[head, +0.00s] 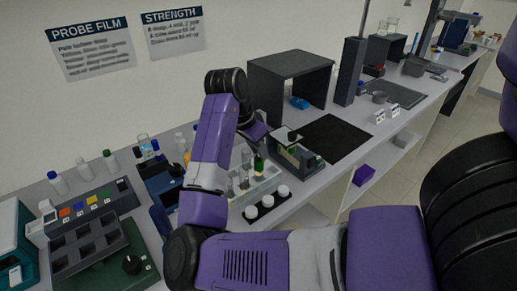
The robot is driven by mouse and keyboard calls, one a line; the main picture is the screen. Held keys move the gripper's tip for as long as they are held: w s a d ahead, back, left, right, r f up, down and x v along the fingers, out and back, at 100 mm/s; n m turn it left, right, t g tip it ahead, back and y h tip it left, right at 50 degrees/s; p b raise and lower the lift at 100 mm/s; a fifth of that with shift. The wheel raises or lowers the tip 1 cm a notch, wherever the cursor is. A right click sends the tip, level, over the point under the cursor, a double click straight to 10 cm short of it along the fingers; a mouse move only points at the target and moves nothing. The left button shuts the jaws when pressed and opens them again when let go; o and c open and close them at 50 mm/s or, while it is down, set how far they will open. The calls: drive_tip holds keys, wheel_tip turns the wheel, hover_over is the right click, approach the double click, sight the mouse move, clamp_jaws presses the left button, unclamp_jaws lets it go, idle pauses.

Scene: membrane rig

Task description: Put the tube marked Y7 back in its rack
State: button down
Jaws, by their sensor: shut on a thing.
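My arm reaches over the bench and bends down at its far end. My gripper (264,145) is small and dark there, partly hidden by my own wrist, and is shut on what looks like a tube (258,163) with a dark green top. No mark can be read on it, so I cannot tell whether it is Y7. The tube is over or in a pale rack (268,186); whether it is seated I cannot tell. Other clear tubes (244,178) stand upright in this rack.
A black strip with white-capped jars (267,201) lies in front of the rack. A small green-and-grey device (300,158) stands right of it, beside a black mat (333,138). A dark open-fronted box (290,82) stands behind. Bottles and a multi-coloured block (85,208) are at left.

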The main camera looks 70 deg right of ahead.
sight(256, 159)
drive_tip(key=shift+f+b, duration=1.4)
drive_tip(key=shift+f, duration=1.2)
drive_tip(key=shift+f, duration=0.35)
drive_tip(key=c, duration=1.1)
unclamp_jaws()
drive_tip(key=shift+b+v, duration=0.35)
drive_tip(key=shift+v, duration=3.6)
